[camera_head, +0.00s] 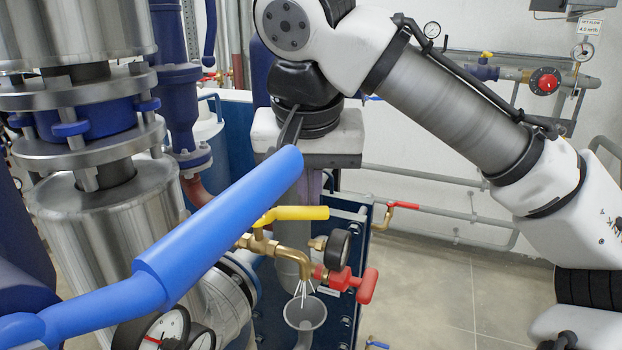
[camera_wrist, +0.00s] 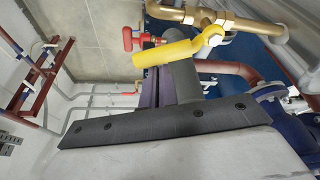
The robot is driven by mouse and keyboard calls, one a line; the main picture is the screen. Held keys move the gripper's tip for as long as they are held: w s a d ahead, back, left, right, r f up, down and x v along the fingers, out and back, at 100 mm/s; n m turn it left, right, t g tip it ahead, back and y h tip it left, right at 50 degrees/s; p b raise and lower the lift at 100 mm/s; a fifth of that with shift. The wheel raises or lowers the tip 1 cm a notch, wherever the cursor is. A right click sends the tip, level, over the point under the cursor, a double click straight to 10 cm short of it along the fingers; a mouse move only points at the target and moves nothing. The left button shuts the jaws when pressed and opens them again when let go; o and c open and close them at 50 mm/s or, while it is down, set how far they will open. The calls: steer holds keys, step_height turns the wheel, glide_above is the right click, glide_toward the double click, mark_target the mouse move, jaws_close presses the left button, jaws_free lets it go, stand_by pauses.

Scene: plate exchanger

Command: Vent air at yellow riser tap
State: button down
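The yellow tap handle (camera_head: 298,213) sits on a brass valve (camera_head: 262,245), lying roughly level and pointing right in the head view. The brass spout (camera_head: 300,262) bends down above a grey funnel (camera_head: 305,313), with thin pale streaks between them. My gripper (camera_head: 312,195) points down just behind the handle, partly hidden by it and the blue pipe. In the wrist view the yellow handle (camera_wrist: 165,53) covers the tips of my gripper (camera_wrist: 152,80). The fingers look together as one narrow block, beside the handle. I cannot tell whether they touch it.
A gauge (camera_head: 338,250) and a red handle (camera_head: 362,284) sit right of the spout. Steel cylinders (camera_head: 110,215) stand at left. The floor (camera_head: 440,285) at right is clear.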

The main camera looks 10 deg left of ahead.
steer(key=shift+s+d, duration=0.25)
steer(key=shift+s, duration=0.65)
steer(key=shift+s+m, duration=0.4)
steer(key=shift+m, duration=0.2)
steer(key=shift+h, duration=0.3)
steer(key=shift+r+p, duration=0.1)
steer(key=shift+p, duration=0.2)
